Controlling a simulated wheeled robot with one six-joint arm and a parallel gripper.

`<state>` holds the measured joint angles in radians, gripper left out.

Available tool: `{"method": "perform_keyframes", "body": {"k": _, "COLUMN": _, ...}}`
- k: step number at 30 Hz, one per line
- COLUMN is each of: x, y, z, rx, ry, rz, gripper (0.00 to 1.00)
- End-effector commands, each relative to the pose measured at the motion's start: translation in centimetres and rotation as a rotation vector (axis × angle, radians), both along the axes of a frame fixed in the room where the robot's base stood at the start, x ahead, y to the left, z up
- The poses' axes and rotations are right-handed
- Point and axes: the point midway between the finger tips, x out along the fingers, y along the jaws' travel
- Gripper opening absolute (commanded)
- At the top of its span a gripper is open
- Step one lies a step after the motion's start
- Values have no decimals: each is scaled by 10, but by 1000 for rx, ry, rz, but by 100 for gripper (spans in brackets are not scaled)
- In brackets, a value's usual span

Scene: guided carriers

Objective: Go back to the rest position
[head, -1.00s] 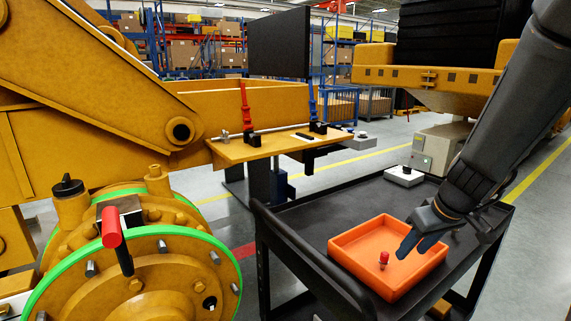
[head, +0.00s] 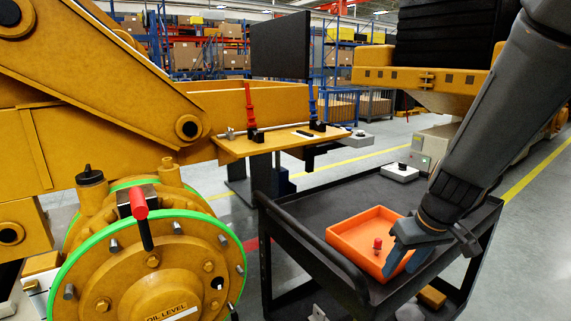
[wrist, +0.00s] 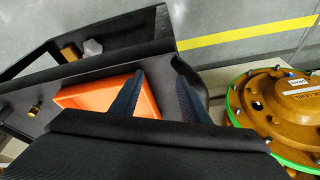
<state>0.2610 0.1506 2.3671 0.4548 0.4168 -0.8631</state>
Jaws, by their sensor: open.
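My gripper (head: 402,262) is at the right in the head view, over the right front side of the orange tray (head: 352,232). Its two fingers are apart with nothing between them. In the wrist view my gripper (wrist: 155,95) shows its two dark blue fingers spread, with part of the orange tray (wrist: 85,97) beside the left finger. I cannot tell whether the fingers touch the tray.
The tray lies on a black cart (head: 310,205) and holds a small red-topped part (head: 377,245). A yellow hub with a green ring (head: 150,270) and red-handled tool stands left. A workbench (head: 270,147) with a dark screen is behind.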

Motion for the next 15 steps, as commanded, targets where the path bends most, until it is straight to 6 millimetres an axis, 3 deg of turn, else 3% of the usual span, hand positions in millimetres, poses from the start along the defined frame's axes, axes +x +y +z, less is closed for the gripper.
{"method": "perform_keyframes", "body": {"k": 10, "x": -65, "y": 54, "z": -14, "rx": -25, "ry": 140, "rz": -102, "gripper": 42}}
{"method": "perform_keyframes", "body": {"k": 15, "x": -97, "y": 69, "z": -20, "rx": -60, "ry": 190, "rz": -167, "gripper": 42}}
